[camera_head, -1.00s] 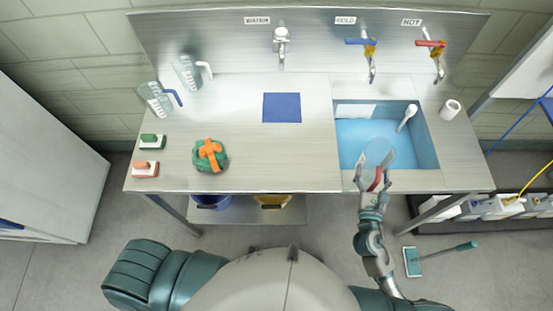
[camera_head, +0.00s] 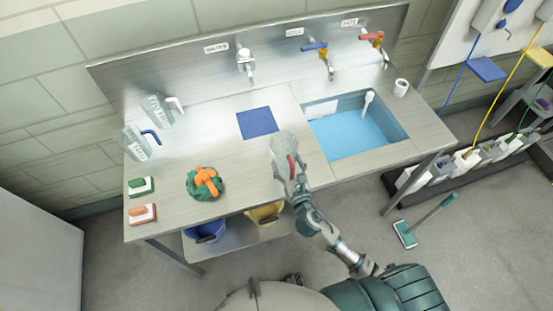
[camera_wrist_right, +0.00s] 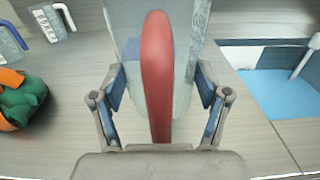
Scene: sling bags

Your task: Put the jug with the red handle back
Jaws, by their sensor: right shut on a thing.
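The jug with the red handle (camera_head: 285,145) is clear-walled and is held by my right gripper (camera_head: 290,172) over the counter, left of the sink. In the right wrist view its red handle (camera_wrist_right: 157,75) stands upright between the two fingers of my right gripper (camera_wrist_right: 157,100), which is shut on it. The clear jug body (camera_wrist_right: 190,40) is behind the handle. I cannot tell if the jug's base touches the counter. Two other jugs, one with a white handle (camera_head: 158,110) and one with a blue handle (camera_head: 135,143), stand at the counter's left. My left gripper is not in view.
A blue square mat (camera_head: 257,123) lies behind the held jug. A green and orange bundle (camera_head: 206,183) and two brushes (camera_head: 142,200) are at the left front. The blue sink (camera_head: 350,133) is on the right. A white cup (camera_head: 401,87) stands beyond it.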

